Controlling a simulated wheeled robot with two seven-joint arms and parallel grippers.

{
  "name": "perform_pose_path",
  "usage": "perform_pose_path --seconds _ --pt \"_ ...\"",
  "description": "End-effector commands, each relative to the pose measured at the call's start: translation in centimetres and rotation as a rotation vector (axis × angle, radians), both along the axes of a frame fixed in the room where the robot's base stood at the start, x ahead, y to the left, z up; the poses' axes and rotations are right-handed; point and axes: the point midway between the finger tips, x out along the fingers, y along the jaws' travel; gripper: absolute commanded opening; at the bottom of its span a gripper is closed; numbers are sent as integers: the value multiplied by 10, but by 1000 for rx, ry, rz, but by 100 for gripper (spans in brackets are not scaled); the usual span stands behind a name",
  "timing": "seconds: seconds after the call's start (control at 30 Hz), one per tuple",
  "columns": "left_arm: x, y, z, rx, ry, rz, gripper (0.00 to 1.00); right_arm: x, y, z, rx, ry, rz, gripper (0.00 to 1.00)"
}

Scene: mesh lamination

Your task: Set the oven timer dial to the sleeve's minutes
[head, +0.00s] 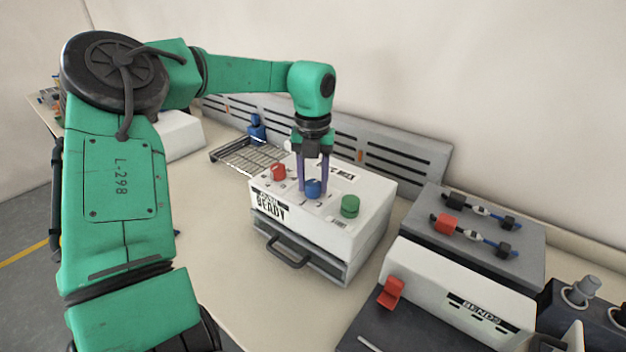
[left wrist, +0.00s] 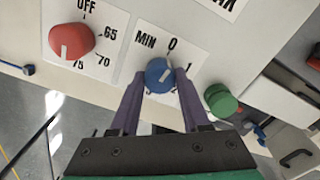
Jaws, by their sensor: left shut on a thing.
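The white oven box (head: 350,225) stands on the table in the middle of the head view. Its timer dial is the blue knob (head: 313,190), with "MIN", 0 and 1 readable around it in the left wrist view (left wrist: 158,76). The knob's white mark points to the upper right, seemingly between 0 and 1; my fingers may hide other numbers. My left gripper (head: 313,183) points down and is shut on the blue knob, one purple finger on each side. A sleeve's printed minutes cannot be read in either view. My right gripper is not in view.
A red knob (left wrist: 72,41) with OFF, 65, 70 and 75 sits beside the timer, its mark near 75. A green button (head: 350,206) is on the other side. A grey board (head: 480,255) with cable pieces and a white box with a red lever (head: 391,292) stand right.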

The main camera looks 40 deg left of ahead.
Motion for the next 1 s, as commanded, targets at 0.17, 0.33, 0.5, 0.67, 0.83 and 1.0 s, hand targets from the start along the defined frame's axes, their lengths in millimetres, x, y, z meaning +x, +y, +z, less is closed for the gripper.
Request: perform_pose_path --seconds 0.17,0.33,0.5,0.67,0.83,1.0 --pt "0 0 2 -1 -2 -140 0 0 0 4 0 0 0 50" --pt "1 0 2 -2 -3 -300 0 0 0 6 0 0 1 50" --pt "1 0 2 0 -4 -462 0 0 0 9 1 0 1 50" --pt "1 1 3 0 -5 -614 0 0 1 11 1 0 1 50" --pt "1 1 3 1 -6 -775 0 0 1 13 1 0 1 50" --pt "1 1 3 2 -6 -936 0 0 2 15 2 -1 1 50"
